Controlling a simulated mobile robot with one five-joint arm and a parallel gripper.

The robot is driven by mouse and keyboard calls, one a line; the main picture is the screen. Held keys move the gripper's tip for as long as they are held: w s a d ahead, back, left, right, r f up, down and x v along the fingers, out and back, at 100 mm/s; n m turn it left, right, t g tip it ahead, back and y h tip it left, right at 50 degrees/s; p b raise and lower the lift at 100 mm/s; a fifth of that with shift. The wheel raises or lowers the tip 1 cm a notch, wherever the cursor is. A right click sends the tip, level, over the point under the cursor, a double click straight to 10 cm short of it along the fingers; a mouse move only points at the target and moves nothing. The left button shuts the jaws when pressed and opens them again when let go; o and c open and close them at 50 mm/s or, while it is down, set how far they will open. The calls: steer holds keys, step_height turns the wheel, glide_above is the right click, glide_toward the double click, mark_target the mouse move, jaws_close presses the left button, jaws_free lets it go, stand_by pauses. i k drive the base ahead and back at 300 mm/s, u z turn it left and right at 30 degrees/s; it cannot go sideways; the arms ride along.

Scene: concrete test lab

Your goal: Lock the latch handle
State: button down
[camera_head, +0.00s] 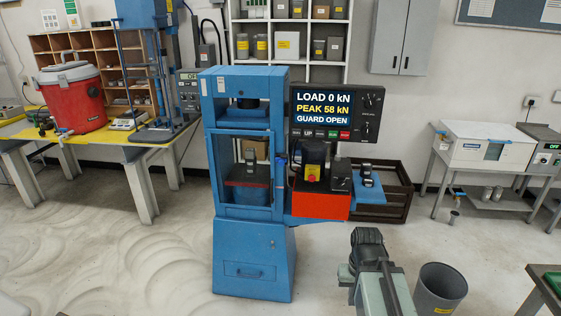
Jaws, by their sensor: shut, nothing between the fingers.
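The blue compression test machine (226,255) stands upright in the middle of the view. Its framed front guard (217,178) encloses a chamber with a dark reddish plate inside. The display (322,107) reads LOAD 0 kN, PEAK 58 kN and GUARD OPEN. I cannot clearly make out the latch handle or its position at this size. My gripper (367,238) is the dark end of the grey-green arm at lower right. It looks shut and empty, apart from the machine and in front of it to the right.
A grey bin (440,289) stands right of my arm. A dark crate (397,205) is behind. The floor at left front is clear.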

mark_target(282, 161)
steer(key=z, duration=1)
steer(key=i, duration=1.65)
steer(key=u, duration=3.25)
steer(key=i, duration=0.95)
steer(key=u, duration=0.15)
